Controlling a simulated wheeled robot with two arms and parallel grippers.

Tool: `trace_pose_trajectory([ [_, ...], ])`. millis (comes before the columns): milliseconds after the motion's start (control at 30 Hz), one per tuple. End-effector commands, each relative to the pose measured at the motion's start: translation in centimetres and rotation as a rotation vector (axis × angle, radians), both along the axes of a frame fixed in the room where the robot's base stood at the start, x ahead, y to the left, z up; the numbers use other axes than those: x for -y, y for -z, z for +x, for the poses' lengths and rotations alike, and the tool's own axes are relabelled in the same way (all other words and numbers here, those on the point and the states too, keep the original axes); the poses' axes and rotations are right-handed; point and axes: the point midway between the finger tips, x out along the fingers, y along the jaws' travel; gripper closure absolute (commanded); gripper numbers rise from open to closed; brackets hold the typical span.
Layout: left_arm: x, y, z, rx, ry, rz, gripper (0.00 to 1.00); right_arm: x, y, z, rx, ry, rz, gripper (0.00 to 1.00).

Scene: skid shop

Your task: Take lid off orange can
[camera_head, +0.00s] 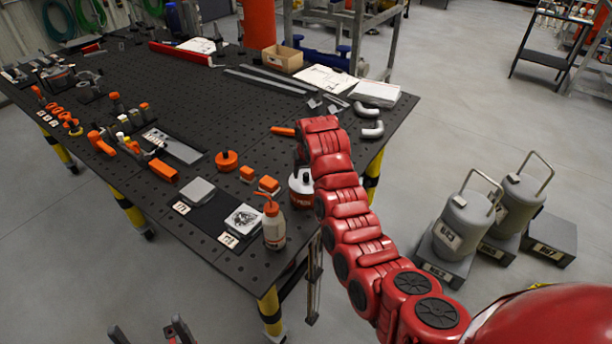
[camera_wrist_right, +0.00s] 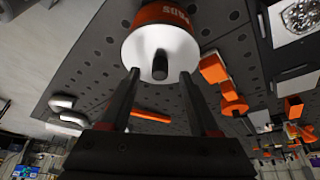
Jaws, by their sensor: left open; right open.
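The can (camera_head: 301,188) stands upright on the dark table near its right front edge, partly hidden behind my right arm. In the right wrist view it shows an orange band (camera_wrist_right: 163,14) with lettering and a white lid (camera_wrist_right: 160,42) with a dark knob (camera_wrist_right: 160,65). My right gripper (camera_wrist_right: 160,76) is open, its two fingers pointing at the lid. The knob lies in line with the gap between the fingertips; contact cannot be told. In the head view my right gripper is hidden behind the arm. My left gripper (camera_head: 148,331) is open and empty at the bottom edge, off the table.
A squeeze bottle (camera_head: 273,225) with an orange top stands left of the can at the table's edge. An orange handle (camera_head: 283,131) lies behind the can. Grey pipe elbows (camera_head: 372,130) lie at the right edge. Weights (camera_head: 461,225) stand on the floor to the right.

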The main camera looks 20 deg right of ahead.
Motion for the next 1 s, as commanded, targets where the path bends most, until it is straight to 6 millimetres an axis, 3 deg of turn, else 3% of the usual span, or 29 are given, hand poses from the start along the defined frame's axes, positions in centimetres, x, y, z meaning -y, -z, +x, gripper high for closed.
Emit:
trace_pose_trajectory([
  [200, 0.0, -0.7, 0.0, -0.001, 0.0, 0.0, 0.0, 0.1, 1.4, 0.5, -0.002, 0.0, 0.0, 0.38],
  [433, 0.0, -0.7, 0.0, -0.001, 0.0, 0.0, 0.0, 0.1, 1.6, 0.6, 0.0, 0.0, 0.0, 0.38],
  [800, 0.0, -0.7, 0.0, -0.001, 0.0, 0.0, 0.0, 0.1, 1.5, 0.6, 0.0, 0.0, 0.0, 1.0],
  [1000, 0.0, -0.7, 0.0, -0.001, 0.0, 0.0, 0.0, 0.1, 1.5, 0.6, 0.0, 0.0, 0.0, 1.0],
])
